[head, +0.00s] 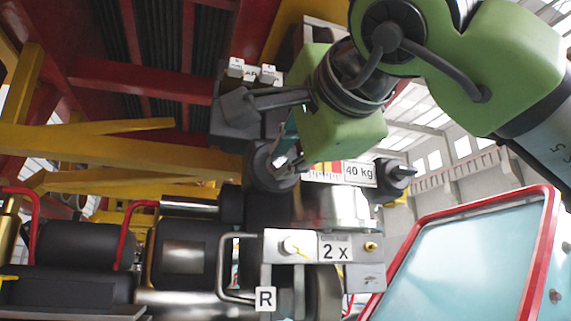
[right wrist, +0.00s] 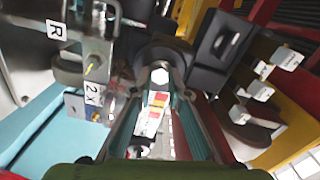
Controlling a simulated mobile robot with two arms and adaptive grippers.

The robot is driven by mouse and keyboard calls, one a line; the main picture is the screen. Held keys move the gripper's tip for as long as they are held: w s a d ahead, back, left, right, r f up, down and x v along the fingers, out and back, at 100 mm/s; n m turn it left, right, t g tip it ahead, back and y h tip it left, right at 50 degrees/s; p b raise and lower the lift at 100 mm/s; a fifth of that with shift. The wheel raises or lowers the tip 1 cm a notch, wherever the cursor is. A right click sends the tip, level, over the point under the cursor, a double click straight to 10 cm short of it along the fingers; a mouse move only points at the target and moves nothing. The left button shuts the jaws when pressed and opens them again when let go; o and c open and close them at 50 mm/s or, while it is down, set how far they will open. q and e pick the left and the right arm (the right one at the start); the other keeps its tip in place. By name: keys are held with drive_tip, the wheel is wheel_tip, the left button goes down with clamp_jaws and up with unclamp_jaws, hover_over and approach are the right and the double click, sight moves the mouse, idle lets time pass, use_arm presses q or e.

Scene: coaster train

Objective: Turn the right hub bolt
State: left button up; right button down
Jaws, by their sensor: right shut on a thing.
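The right hub bolt (right wrist: 160,76) is a bright hex head in the middle of a dark round hub (right wrist: 158,55). In the head view the hub (head: 262,168) sits just left of a gauge strip with a "40 kg" label (head: 360,173). My right gripper (head: 285,155), on a green arm, reaches down to the hub from the upper right. In the right wrist view its two teal-lined fingers (right wrist: 160,85) stand on either side of the bolt head and are shut on it. In the head view the fingers mostly hide the bolt. My left gripper is not in view.
Below the hub is a metal bracket with "2 x" (head: 335,247) and "R" (head: 265,298) labels and a bent handle (head: 228,268). A black knob (head: 398,172) sticks out at right. A red-framed blue panel (head: 470,260) stands lower right. Yellow beams (head: 120,165) cross the left.

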drive_tip(key=shift+f+m+b, duration=0.1)
drive_tip(key=shift+m+b, duration=0.25)
drive_tip(key=shift+m, duration=0.85)
drive_tip(key=c, duration=1.9)
unclamp_jaws()
drive_tip(key=shift+s, duration=0.1)
drive_tip(key=v, duration=1.2)
